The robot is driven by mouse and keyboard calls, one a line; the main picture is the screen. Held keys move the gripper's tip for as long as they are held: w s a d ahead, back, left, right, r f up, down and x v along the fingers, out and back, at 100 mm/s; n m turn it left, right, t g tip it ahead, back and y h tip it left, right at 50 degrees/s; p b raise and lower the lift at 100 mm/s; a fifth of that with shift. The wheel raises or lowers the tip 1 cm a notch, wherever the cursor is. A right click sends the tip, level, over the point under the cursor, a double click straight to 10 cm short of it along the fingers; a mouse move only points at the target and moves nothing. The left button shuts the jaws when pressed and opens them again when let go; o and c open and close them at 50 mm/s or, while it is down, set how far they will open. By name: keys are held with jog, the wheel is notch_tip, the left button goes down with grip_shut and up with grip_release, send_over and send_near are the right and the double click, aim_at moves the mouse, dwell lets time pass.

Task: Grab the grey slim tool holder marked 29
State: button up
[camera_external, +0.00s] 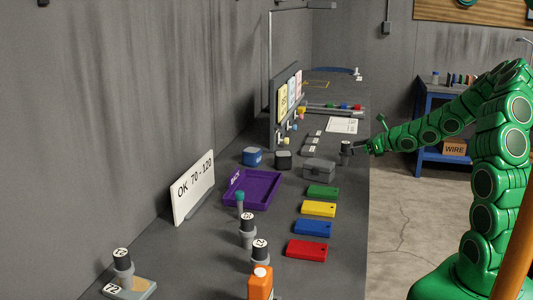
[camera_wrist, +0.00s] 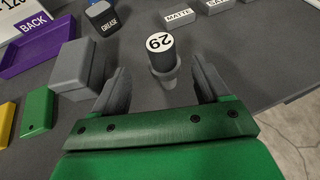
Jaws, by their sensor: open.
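The grey slim tool holder marked 29 (camera_wrist: 163,58) stands upright on the dark bench in the wrist view, with a black top and a white label. My gripper (camera_wrist: 157,80) is open, with one finger to the left and one to the right of the holder; the holder is slightly ahead of the fingertips. In the external view the holder (camera_external: 346,150) stands near the bench's right edge, and my gripper (camera_external: 362,147) reaches in from the right, close beside it. Whether a finger touches it cannot be told.
A grey box (camera_wrist: 78,68) stands just left of my left finger. A dark block marked GREASE (camera_wrist: 103,19) and label blocks marked MATTE (camera_wrist: 179,14) stand behind. Other holders (camera_external: 247,233) stand at the front. The purple BACK tray (camera_external: 272,182) lies left. The bench edge is close on the right.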

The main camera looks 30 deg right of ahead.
aim_at(341, 150)
jog(key=shift+d+f+x, duration=0.15)
jog(key=shift+x, duration=1.6)
jog(key=shift+d+f+x, duration=0.1)
jog(key=shift+d+x, duration=0.05)
jog(key=shift+x, duration=1.6)
jog(key=c, duration=1.3)
